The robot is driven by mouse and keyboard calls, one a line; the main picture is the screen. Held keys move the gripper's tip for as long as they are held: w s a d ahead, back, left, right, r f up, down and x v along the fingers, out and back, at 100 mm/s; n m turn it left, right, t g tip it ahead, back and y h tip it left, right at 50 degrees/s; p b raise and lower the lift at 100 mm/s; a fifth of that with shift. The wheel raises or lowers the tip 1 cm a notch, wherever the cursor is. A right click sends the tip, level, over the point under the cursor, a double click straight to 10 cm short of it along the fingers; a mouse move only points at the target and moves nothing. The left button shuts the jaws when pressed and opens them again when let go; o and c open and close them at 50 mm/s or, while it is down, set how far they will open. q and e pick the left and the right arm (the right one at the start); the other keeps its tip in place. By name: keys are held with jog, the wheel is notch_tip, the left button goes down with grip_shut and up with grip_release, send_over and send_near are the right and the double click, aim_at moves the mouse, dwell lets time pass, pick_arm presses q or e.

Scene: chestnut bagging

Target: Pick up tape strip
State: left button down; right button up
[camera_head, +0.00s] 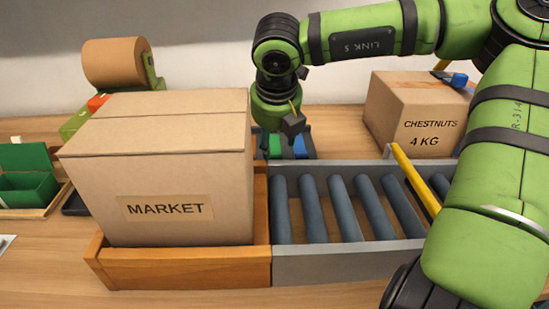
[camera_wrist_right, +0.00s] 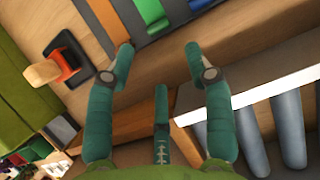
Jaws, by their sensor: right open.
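My right gripper (camera_head: 292,124) hangs behind the market box, pointing down over a dark tray (camera_head: 312,151) behind the conveyor. Past the fingertips that view shows a tan strip (camera_wrist_right: 108,20) along one side of the tray; I cannot tell for sure whether this is the tape strip. Beside it are a green piece (camera_wrist_right: 152,14) and a blue piece. A brown tape roll (camera_head: 115,62) stands at the back left. My left gripper is not in view.
A closed cardboard box marked MARKET (camera_head: 165,165) sits in a wooden cradle (camera_head: 190,270) left of the roller conveyor (camera_head: 345,255). A CHESTNUTS 4 KG box (camera_head: 415,115) stands at the back right. A yellow bar (camera_head: 415,180) crosses the conveyor. A green open box (camera_head: 25,185) is at far left.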

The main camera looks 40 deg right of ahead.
aim_at(275, 152)
jog(key=x, duration=0.7)
jog(key=shift+w+d+r+p, duration=0.1)
jog(key=shift+d+r+p, duration=0.05)
jog(key=shift+d+p, duration=0.2)
jog(key=c, duration=0.8)
